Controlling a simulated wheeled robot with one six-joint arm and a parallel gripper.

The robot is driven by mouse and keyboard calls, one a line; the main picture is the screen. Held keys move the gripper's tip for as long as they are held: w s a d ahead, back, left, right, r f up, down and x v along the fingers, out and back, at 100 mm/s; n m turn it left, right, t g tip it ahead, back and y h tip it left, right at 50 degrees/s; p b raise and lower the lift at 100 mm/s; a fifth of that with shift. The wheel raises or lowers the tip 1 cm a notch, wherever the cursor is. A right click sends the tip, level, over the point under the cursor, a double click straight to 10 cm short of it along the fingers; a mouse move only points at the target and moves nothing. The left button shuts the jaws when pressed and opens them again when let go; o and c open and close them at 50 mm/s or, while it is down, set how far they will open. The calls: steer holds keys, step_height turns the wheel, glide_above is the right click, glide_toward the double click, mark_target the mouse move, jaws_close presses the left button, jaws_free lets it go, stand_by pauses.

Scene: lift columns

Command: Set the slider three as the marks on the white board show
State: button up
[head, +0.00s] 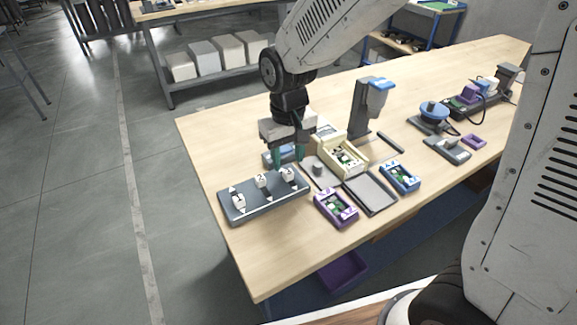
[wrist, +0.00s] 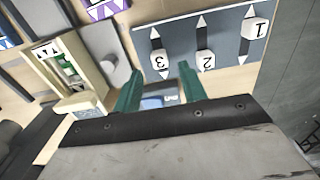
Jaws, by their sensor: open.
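The dark grey slider panel (head: 262,204) lies at the table's left front edge. It has three white numbered knobs on tracks with arrow tips. Slider three's knob (wrist: 159,60) is on the gripper's side of its track, and it also shows in the head view (head: 288,173). Knob two (wrist: 206,60) sits at a similar place; knob one (wrist: 256,27) is toward the opposite end. My gripper (wrist: 160,84) is open and empty, its teal fingers just short of knob three. A cream-white case (head: 347,160) holds a board with small dark triangle marks (wrist: 47,50), too small to read surely.
A blue object (wrist: 160,102) shows between my fingers. A purple tray (head: 336,208), a grey tray (head: 372,194) and a blue tray (head: 400,177) lie right of the panel. A grey stand with a blue head (head: 367,105) rises behind.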

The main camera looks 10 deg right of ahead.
mark_target(288, 171)
steer(key=shift+f, duration=1.9)
jaws_close()
steer(key=shift+s+d, duration=0.2)
steer(key=shift+s, duration=0.3)
steer(key=shift+s+d, duration=0.2)
steer(key=shift+s, duration=0.3)
steer(key=shift+a, duration=0.15)
jaws_free()
